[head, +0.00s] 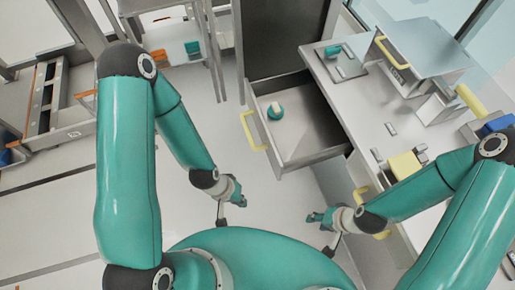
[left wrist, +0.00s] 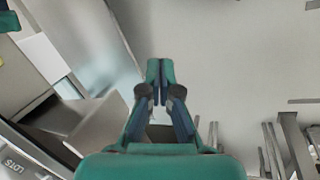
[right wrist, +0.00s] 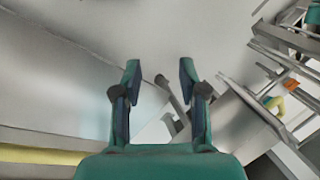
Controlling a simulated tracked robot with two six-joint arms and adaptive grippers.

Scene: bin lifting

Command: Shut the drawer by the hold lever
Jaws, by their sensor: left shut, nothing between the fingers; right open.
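The grey drawer (head: 312,158) stands pulled open from the cabinet in the head view. A yellow handle (head: 253,132) is on its left face; I cannot tell whether this is the hold lever. A teal and white item (head: 275,112) lies inside the drawer. My left gripper (head: 239,202) is shut and empty, below and left of the drawer, apart from it. Its closed fingers show in the left wrist view (left wrist: 160,68). My right gripper (head: 311,217) is open and empty, below the drawer. Its spread fingers show in the right wrist view (right wrist: 160,75).
A long counter (head: 350,105) runs to the right of the drawer, with a grey box-like unit (head: 425,50), a yellow block (head: 404,165) and small items on it. More yellow handles are on the right.

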